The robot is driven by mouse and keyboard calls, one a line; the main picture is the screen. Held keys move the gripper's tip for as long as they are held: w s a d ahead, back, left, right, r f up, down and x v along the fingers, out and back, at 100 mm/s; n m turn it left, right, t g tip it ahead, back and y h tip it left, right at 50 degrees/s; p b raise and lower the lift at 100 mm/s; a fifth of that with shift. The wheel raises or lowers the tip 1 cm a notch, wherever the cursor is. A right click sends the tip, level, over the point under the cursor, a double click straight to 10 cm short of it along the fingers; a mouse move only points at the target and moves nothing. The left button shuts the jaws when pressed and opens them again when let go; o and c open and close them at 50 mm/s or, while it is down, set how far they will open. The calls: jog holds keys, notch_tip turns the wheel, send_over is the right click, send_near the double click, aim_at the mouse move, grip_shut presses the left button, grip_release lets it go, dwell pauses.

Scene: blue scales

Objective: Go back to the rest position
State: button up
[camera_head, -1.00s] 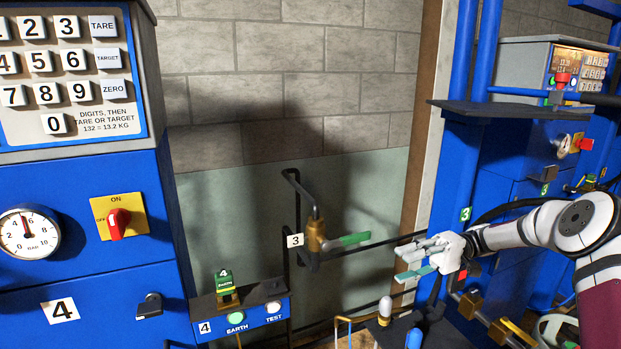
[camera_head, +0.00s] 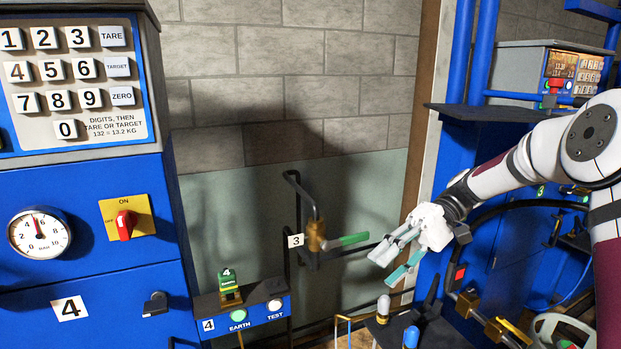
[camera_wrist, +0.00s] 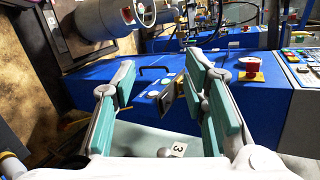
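My gripper (camera_head: 396,262) is in the right half of the head view, fingers pointing down and left, apart and with nothing between them. In the wrist view its two teal-padded fingers (camera_wrist: 168,105) stand wide apart. The green-handled valve (camera_head: 347,240) on the pipe tagged 3 is just left of the gripper in the head view, and I see no contact with it. My arm reaches in from the right edge. No rest position is marked in view.
The blue scale cabinet 4 (camera_head: 85,255) with keypad, gauge and red switch (camera_head: 125,224) fills the left. A small EARTH/TEST box (camera_head: 240,315) stands low beside it. Another blue cabinet (camera_head: 492,155) stands behind my arm.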

jog(key=s+d+r+m+t+h+p, duration=0.1)
jog(key=s+r+t+h, duration=0.2)
jog(key=s, duration=0.6)
jog(key=s+d+r+m+t+h+p, duration=0.1)
jog(key=s+d+r+t+h, duration=0.1)
jog(key=s, duration=0.8)
jog(key=s+d+r+m+t+h+p, duration=0.1)
jog(key=s+r+t+h, duration=0.3)
jog(key=s, duration=0.5)
jog(key=shift+s+d+r+t+h+p, duration=0.15)
jog(key=shift+r+t+h+p, duration=0.25)
jog(key=shift+t+h, duration=0.55)
